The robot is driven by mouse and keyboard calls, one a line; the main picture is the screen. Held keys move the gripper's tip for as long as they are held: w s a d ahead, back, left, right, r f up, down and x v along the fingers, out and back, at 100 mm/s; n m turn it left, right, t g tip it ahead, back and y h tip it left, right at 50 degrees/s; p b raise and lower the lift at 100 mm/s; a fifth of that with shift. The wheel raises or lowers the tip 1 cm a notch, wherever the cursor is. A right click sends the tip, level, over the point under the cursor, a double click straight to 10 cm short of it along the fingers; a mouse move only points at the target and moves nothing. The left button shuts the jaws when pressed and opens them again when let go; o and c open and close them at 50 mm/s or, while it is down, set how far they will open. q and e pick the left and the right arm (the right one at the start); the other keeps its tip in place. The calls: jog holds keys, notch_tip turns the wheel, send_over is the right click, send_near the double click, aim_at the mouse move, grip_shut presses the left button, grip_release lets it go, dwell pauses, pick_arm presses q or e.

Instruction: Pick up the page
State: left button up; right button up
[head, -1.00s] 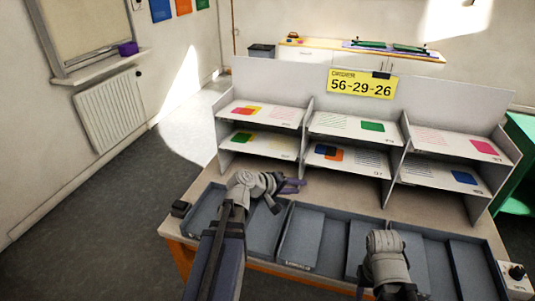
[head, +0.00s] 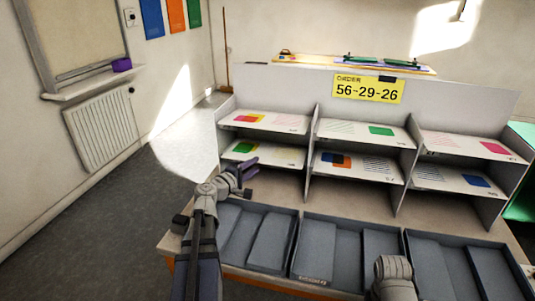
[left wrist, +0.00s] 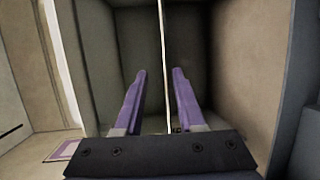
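A rack (head: 312,192) holds printed pages in two rows of three compartments. My left gripper (head: 250,168) is open just in front of the lower left compartment. In the left wrist view its purple fingers (left wrist: 154,98) stand apart, with a thin pale edge (left wrist: 163,50) between them. I cannot tell whether that edge is a page or the shelf board. My right arm shows at the bottom right; its fingers are hidden.
A yellow order sign (head: 368,88) reading 56-29-26 stands on the rack's back. Several grey trays (head: 322,280) line the table front below the shelves. The rack's dividers and boards are close around the left gripper. Open floor lies at left.

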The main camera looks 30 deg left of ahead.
pick_arm(q)
jog(key=shift+w+d+f+b, duration=0.15)
jog(key=shift+w+f+b, duration=0.1)
jog(key=shift+w, duration=0.6)
jog(key=shift+w+d+f+b, duration=0.15)
jog(key=shift+w+f+b, duration=0.05)
jog(key=shift+w, duration=0.6)
jog(key=shift+w+d+f+b, duration=0.15)
jog(key=shift+w+f+b, duration=0.1)
jog(key=shift+w, duration=0.6)
jog(key=shift+c, duration=0.4)
grip_shut()
